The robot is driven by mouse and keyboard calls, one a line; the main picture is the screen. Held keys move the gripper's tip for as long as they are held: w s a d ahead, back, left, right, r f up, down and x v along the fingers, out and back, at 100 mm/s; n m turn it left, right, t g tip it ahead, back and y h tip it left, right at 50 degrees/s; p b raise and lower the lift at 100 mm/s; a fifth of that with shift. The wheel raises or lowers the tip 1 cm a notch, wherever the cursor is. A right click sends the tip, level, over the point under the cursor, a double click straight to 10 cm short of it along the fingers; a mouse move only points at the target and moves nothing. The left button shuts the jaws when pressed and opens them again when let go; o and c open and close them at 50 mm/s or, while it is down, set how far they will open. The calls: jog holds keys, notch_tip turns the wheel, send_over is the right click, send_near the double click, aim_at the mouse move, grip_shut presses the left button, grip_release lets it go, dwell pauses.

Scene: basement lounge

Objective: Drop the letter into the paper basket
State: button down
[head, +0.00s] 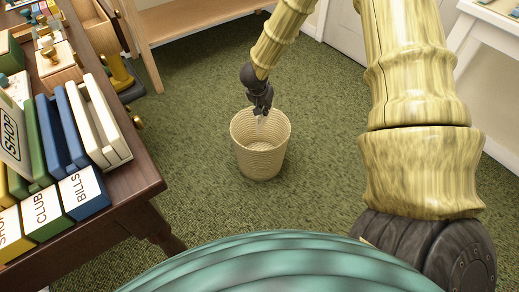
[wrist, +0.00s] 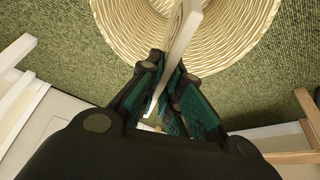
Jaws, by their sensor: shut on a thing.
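The paper basket (head: 262,160) is a cream woven bin standing upright on the green carpet in the middle of the head view. In the wrist view the basket (wrist: 240,45) fills the top, with its ribbed inside showing. My gripper (head: 260,113) is over the basket's opening, near its rim. In the wrist view my gripper (wrist: 168,90) is shut on the letter (wrist: 183,40), a thin white piece seen nearly edge-on. The letter points toward the inside of the basket. In the head view only a small pale bit of the letter (head: 260,124) shows below the fingers.
A dark wooden table (head: 145,180) at left carries labelled binders (head: 85,190), white holders and wooden boxes. A wooden shelf (head: 200,18) stands at the back and a white table (head: 490,15) at upper right. Carpet around the basket is clear.

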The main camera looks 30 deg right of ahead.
dwell(0.3)
jog(key=c, duration=1.5)
grip_release()
jog(key=v, duration=1.2)
jog(key=shift+f, duration=0.1)
